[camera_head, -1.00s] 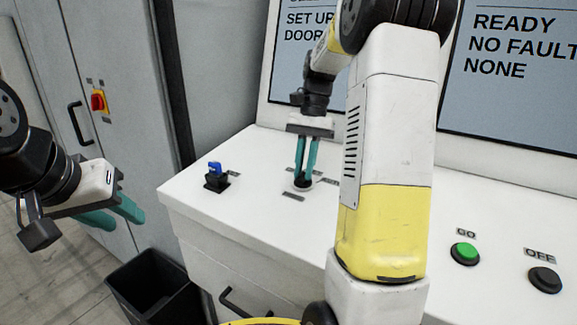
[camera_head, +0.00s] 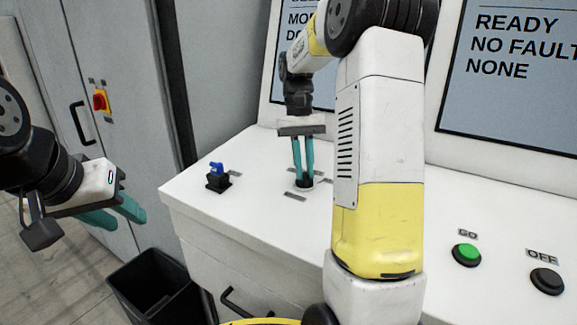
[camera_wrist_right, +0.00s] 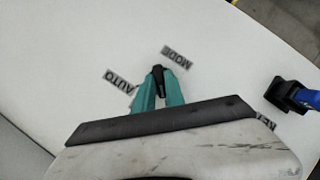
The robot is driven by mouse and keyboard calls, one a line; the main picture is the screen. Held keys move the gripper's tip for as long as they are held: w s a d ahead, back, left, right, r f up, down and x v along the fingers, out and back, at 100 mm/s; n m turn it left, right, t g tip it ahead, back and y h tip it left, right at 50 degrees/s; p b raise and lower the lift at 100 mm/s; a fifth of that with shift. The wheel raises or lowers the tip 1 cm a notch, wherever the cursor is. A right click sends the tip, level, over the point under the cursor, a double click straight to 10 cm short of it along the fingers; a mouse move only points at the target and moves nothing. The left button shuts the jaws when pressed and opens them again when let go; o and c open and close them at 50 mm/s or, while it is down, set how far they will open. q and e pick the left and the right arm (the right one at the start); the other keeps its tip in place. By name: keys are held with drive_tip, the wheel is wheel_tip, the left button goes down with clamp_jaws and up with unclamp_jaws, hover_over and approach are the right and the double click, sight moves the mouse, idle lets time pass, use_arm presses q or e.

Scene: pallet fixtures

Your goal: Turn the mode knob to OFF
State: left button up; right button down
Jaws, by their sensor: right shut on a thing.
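The mode knob (camera_head: 303,187) is a small dark knob on the sloping white panel top, mostly hidden by my right fingertips in the head view. My right gripper (camera_head: 303,176) points down and is shut on it. In the right wrist view the black knob (camera_wrist_right: 158,74) sits between the teal fingertips of my right gripper (camera_wrist_right: 159,86). I cannot read an OFF label beside this knob. My left gripper (camera_head: 117,215) is open and empty, left of the panel.
A blue-handled switch (camera_head: 217,174) stands left of the knob. A green GO button (camera_head: 466,254) and a dark OFF button (camera_head: 546,280) are at the right. Screens (camera_head: 510,80) stand behind. A black bin (camera_head: 155,285) is on the floor below the panel.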

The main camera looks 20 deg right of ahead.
idle(0.4)
drive_tip(key=c, duration=1.4)
unclamp_jaws()
drive_tip(key=v, duration=0.7)
drive_tip(key=shift+w+r, duration=0.2)
drive_tip(key=shift+r, duration=0.2)
